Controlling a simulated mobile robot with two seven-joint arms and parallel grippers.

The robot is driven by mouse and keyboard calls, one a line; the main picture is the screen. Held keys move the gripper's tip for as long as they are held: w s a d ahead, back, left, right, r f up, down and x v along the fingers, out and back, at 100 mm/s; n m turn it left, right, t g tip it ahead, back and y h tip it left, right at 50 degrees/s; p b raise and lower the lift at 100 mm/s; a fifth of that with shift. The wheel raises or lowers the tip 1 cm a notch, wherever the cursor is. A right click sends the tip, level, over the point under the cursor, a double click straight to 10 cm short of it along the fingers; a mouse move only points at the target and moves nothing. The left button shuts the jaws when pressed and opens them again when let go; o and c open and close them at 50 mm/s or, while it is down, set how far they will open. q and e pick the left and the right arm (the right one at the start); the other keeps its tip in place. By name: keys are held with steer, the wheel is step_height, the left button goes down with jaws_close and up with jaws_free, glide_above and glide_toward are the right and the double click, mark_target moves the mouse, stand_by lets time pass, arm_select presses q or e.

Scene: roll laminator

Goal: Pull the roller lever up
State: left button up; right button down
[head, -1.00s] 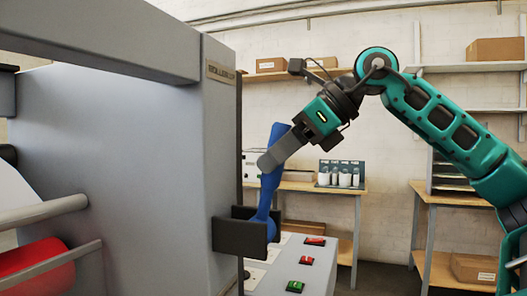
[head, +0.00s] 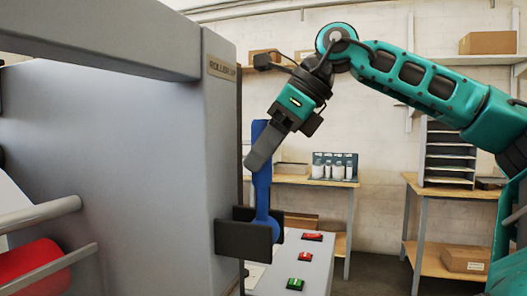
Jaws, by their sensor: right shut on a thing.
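The roller lever (head: 262,190) is a blue handle on the right side of the grey laminator (head: 130,165). It stands nearly upright in a dark bracket (head: 243,238). My right gripper (head: 256,160) comes down from the upper right and is shut on the lever's upper part. Its fingers hide some of the handle, and the lever's blue top shows above them. A label reading "ROLLER UP" (head: 221,69) is on the machine's corner above. My left gripper is not in view.
A panel with red and green switches (head: 304,257) lies right of the bracket. A red roller (head: 35,270) and grey bars are at lower left. A wooden table (head: 320,183) with white containers, shelves and boxes stand along the back wall.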

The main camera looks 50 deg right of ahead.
steer(key=c, duration=0.8)
jaws_free()
steer(key=shift+w, duration=0.1)
steer(key=shift+o, duration=0.2)
steer(key=v, duration=1.3)
steer(key=shift+p, duration=0.35)
